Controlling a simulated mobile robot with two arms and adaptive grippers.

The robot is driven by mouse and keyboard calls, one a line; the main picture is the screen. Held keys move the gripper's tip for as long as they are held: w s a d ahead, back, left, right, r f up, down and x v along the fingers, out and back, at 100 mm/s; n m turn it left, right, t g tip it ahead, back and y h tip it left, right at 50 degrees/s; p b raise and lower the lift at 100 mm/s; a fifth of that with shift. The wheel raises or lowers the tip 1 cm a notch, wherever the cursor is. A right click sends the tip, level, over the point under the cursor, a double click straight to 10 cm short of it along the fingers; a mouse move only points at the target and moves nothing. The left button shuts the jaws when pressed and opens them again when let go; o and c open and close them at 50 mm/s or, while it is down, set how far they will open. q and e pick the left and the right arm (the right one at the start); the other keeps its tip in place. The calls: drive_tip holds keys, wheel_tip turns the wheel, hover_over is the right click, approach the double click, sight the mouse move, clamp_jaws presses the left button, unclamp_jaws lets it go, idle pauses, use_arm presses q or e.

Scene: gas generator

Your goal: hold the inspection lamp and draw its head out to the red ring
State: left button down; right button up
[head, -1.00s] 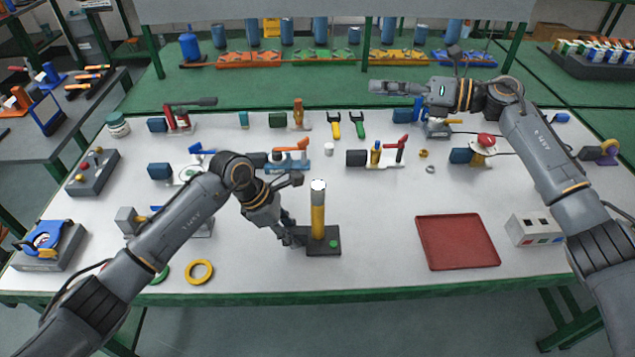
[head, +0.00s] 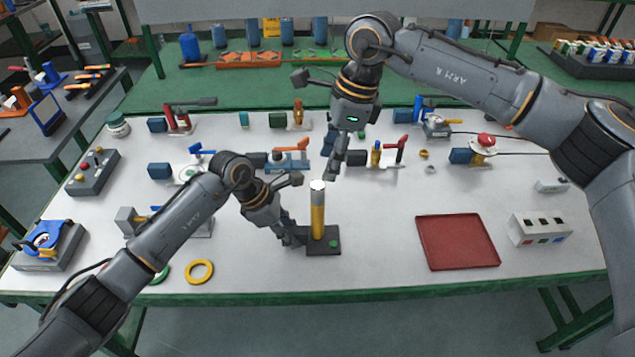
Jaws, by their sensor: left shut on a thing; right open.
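The inspection lamp (head: 318,215) stands upright in a black base with a green button, at the front middle of the table. Its body is yellow, with a grey head (head: 317,192) and a white top. No red ring shows on it. My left gripper (head: 297,236) is shut on the lamp low on its yellow body, from the left; its far finger is partly hidden. My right gripper (head: 334,166) is open and points down, just above and behind the lamp's head, apparently not touching it.
A red tray (head: 458,242) lies to the right, with a white socket box (head: 538,229) beyond it. A yellow ring (head: 199,272) lies at the front left. Several clamps and valves stand in a row behind the lamp. The table between lamp and tray is clear.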

sight(319, 185)
drive_tip(key=x, duration=0.7)
drive_tip(key=shift+a+f, duration=0.1)
drive_tip(key=shift+f, duration=0.05)
drive_tip(key=c, duration=0.9)
drive_tip(key=shift+c, duration=0.2)
drive_tip(key=a+v, duration=0.2)
drive_tip(key=v, duration=0.9)
drive_tip(key=shift+a+r, duration=0.35)
drive_tip(key=shift+r, duration=0.35)
drive_tip(key=o, duration=1.1)
drive_tip(key=shift+f, duration=0.1)
drive_tip(key=shift+c, duration=0.2)
